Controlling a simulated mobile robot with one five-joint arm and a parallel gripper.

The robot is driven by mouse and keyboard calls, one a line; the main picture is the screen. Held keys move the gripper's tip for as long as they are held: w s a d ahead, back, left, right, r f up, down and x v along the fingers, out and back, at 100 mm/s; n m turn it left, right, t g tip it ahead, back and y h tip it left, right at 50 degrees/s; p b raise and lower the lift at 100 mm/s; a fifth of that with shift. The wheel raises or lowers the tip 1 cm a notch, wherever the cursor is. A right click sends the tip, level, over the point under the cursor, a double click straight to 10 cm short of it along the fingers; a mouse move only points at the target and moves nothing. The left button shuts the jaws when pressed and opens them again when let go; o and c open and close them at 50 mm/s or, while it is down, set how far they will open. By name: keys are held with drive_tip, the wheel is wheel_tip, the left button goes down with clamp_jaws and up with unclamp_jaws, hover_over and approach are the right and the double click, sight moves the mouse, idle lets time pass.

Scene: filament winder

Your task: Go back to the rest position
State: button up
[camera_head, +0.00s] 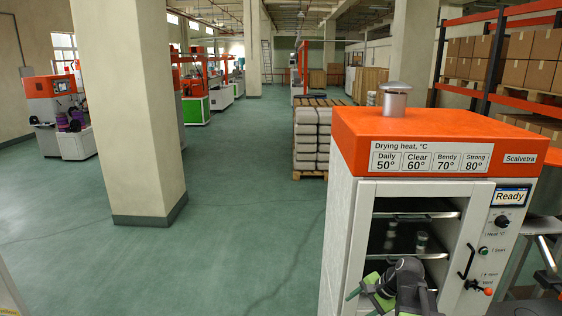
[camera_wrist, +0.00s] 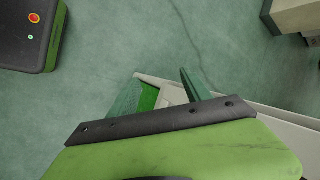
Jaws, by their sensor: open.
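My gripper (camera_head: 366,290) shows at the bottom of the head view, low in front of the drying cabinet (camera_head: 340,235). In the wrist view its two dark green fingers (camera_wrist: 160,92) stand apart, with nothing held between them. A pale edge and a bright green patch show beyond the fingers; I cannot tell what they belong to. The cabinet has an orange top, a metal vent cap (camera_head: 395,98) and a display (camera_head: 509,196) reading "Ready". Small pale items (camera_head: 421,241) sit on a shelf inside. My arm hides the cabinet's lower front.
A square pillar (camera_head: 135,120) stands left of centre. A pallet with stacked pale sacks (camera_head: 310,140) stands behind the cabinet. Orange-framed machines (camera_head: 55,100) line the left. Shelving with boxes (camera_head: 515,60) is at the right. The green floor (camera_head: 245,215) between pillar and cabinet is clear.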

drive_tip(key=s+a+f+n+g+h, duration=0.3)
drive_tip(key=s+a+n+h, duration=0.1)
drive_tip(key=s+a+n, duration=0.4)
drive_tip(key=a+n, duration=0.2)
drive_tip(key=n, duration=0.1)
drive_tip(key=shift+s+a+g+h, duration=0.2)
drive_tip(key=shift+s+g+h, duration=0.1)
drive_tip(key=shift+s, duration=0.1)
